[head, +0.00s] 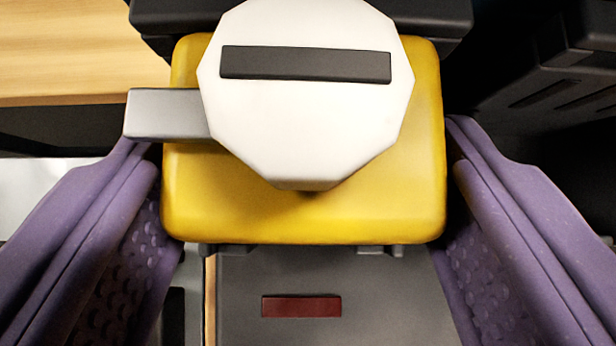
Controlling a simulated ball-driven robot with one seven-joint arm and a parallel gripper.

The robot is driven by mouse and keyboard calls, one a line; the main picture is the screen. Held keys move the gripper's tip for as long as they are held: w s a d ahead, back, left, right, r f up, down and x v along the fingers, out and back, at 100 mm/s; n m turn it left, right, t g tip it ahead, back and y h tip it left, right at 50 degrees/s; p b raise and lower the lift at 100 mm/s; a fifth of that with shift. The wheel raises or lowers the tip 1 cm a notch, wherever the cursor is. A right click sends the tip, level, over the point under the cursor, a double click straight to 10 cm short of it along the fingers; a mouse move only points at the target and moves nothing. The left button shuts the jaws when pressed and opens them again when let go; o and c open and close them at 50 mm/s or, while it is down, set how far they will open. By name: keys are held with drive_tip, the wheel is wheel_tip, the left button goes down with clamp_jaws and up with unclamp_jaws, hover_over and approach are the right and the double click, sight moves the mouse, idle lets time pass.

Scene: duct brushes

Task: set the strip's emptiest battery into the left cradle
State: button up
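A yellow block (300,222), which looks like a battery, fills the upper middle of the head view. It carries a white many-sided cap (300,130) with a dark, unlit bar (305,65) across it, and a grey tab (165,114) sticks out to its left. My gripper (304,180) has its two purple fingers against the block's left and right sides, with no clear gap showing, so it appears shut on the block. What lies under the block is hidden. I cannot make out which thing is the left cradle.
A grey panel (320,270) with a dark red bar (301,306) lies below the block in the picture. A dark housing (455,20) is behind it at the top. Dark slotted units (560,90) stand at the right. A wooden surface (60,50) is at the upper left.

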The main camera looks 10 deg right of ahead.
drive_tip(key=shift+f+b, duration=0.5)
drive_tip(key=shift+f, duration=0.15)
drive_tip(key=o, duration=1.8)
drive_tip(key=shift+c, duration=0.2)
drive_tip(key=p+v, duration=0.1)
drive_tip(key=v, duration=0.6)
drive_tip(key=shift+s+r, duration=0.25)
drive_tip(key=shift+s, duration=0.05)
